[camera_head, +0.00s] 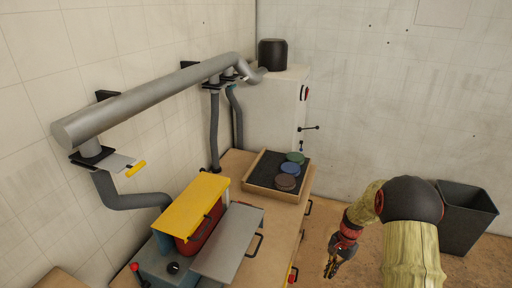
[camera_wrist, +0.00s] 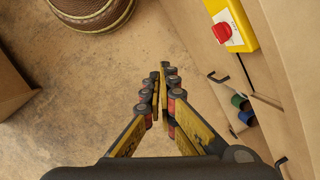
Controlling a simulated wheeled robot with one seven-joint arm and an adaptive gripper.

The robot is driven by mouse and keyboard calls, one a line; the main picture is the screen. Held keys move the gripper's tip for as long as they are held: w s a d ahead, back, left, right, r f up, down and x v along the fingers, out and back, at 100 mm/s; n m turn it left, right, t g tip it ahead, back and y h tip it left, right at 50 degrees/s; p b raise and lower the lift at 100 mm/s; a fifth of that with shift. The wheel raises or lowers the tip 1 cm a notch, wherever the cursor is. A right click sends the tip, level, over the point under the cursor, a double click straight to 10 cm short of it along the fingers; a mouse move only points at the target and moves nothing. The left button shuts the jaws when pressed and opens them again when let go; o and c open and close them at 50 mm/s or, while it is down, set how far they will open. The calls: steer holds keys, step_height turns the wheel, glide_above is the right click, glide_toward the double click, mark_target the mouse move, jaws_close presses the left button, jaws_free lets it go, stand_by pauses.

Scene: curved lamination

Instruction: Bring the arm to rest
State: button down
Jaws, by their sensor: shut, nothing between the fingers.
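My gripper (camera_head: 331,268) hangs at the end of my bent arm, over the brown floor to the right of the workbench in the head view. In the wrist view its two yellow and black fingers (camera_wrist: 160,95) come together at the tips, with nothing visible between them. The gripper points down at the floor and touches nothing that I can see.
The wooden workbench (camera_head: 262,222) carries a tray (camera_head: 273,193) with several coloured discs and a yellow-topped machine (camera_head: 193,203). A dark bin (camera_head: 463,219) stands at right. A yellow box with a red button (camera_wrist: 230,28) is on the bench side.

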steer(key=s+a+r+n+t, duration=0.2)
steer(key=s+a+r+n, duration=0.1)
steer(key=s+r, duration=0.6)
steer(key=s+a+r+n+t+h, duration=0.1)
steer(key=s+a+r+n+t, duration=0.2)
steer(key=s+r, duration=0.7)
steer(key=s+a+r+n+t+h, duration=0.1)
steer(key=s+a+r+n+t, duration=0.1)
steer(key=s+r, duration=0.8)
steer(key=shift+s+a+r+n, duration=0.2)
steer(key=shift+a+r+n, duration=0.75)
steer(key=shift+r, duration=3.5)
steer(key=shift+d, duration=0.1)
